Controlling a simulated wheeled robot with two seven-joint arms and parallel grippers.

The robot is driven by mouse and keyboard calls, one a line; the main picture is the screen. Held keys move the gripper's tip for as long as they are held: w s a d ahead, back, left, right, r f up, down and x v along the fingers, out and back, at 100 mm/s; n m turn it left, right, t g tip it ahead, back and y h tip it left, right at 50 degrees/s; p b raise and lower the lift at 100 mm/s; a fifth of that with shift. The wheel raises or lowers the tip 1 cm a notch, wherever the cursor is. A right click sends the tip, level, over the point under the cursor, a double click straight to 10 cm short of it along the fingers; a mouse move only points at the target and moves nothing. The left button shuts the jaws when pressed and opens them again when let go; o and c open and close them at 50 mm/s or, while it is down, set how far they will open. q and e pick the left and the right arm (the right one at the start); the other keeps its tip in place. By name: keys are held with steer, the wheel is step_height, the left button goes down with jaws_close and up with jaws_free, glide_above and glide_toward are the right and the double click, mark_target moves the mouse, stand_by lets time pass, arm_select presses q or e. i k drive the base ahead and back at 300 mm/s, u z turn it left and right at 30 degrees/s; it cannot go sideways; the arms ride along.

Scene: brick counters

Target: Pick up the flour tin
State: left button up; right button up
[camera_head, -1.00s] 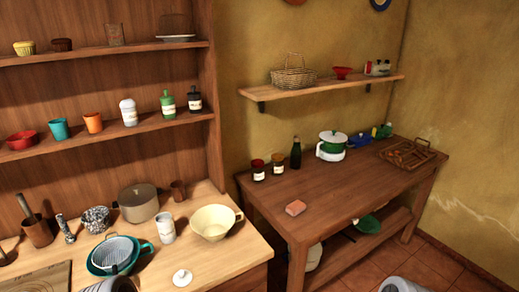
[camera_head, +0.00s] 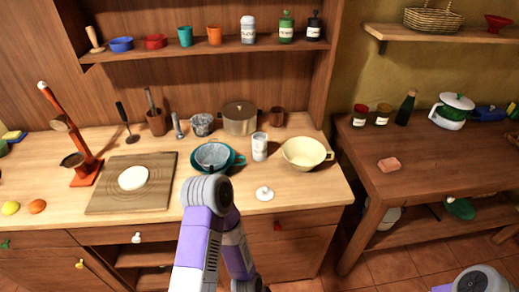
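A white labelled tin (camera_head: 259,146) stands upright on the wooden counter, between the teal colander bowl and the cream bowl. A white round lid with a knob (camera_head: 264,193) lies in front of it. A white labelled jar with a lid (camera_head: 248,30) stands on the shelf above. The labels are too small to read, so I cannot tell which one is the flour tin. My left arm shows at the bottom middle and part of my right arm at the bottom right, but neither gripper is in view.
The cream bowl (camera_head: 305,153) and teal colander bowl (camera_head: 216,158) flank the counter tin. A pot (camera_head: 240,117) is behind. A board with dough (camera_head: 131,185) lies left. Green (camera_head: 286,27) and black (camera_head: 314,26) jars stand beside the shelf jar. The counter's right front is clear.

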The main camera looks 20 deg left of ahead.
mark_target(258, 138)
steer(key=u, duration=1.3)
steer(key=k, duration=0.45)
steer(key=z, duration=0.65)
steer(key=i, duration=0.9)
steer(key=u, duration=0.45)
